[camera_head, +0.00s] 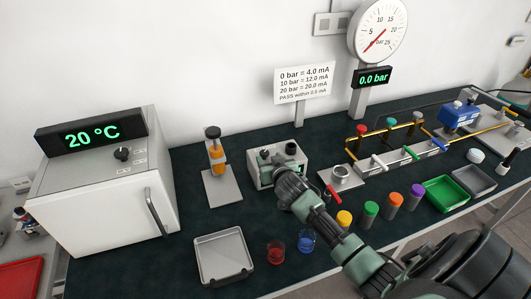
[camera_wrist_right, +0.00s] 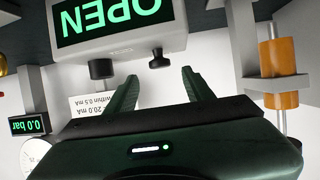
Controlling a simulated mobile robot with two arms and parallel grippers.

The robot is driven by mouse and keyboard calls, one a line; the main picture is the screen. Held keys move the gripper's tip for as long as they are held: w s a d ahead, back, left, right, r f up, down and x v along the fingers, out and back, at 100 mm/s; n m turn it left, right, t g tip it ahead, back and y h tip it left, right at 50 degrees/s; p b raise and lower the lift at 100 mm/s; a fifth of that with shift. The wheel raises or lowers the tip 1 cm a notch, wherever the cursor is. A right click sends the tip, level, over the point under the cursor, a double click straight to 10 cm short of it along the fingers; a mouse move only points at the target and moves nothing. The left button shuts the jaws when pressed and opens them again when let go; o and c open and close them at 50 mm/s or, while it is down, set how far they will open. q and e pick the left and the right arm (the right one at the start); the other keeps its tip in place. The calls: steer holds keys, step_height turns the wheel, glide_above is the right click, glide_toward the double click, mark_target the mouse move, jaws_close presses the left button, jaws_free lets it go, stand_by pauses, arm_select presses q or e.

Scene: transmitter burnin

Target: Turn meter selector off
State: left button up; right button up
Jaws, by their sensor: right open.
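The meter is a pale box (camera_head: 260,179) in the middle of the bench, partly hidden by my right arm. In the right wrist view its display (camera_wrist_right: 110,22) reads OPEN, upside down. Two dark knobs are on it: one at the left (camera_wrist_right: 102,68) and one nearer the middle (camera_wrist_right: 159,59). I cannot tell from markings which is the selector. My right gripper (camera_wrist_right: 159,77) is open and empty, its fingers pointing at the meter. The middle knob lies in line with the gap between the fingertips; no contact is visible. My left gripper is not in view.
An orange cylinder on a stand (camera_head: 215,160) is left of the meter. A valve manifold (camera_head: 395,155) is to the right. A grey tray (camera_head: 222,236), red cup (camera_head: 275,252), blue cup (camera_head: 307,240) and several coloured caps are near the front edge. A white oven (camera_head: 105,200) stands left.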

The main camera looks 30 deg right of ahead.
mark_target(265, 154)
steer(key=shift+x, duration=0.85)
steer(key=x, duration=0.2)
steer(key=shift+w+f, duration=0.2)
steer(key=shift+w, duration=0.05)
steer(key=shift+w+d+f, duration=0.2)
steer(key=shift+w, duration=0.25)
steer(key=shift+c, duration=0.9)
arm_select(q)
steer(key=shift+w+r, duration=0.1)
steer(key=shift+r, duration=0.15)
arm_select(e)
jaws_close()
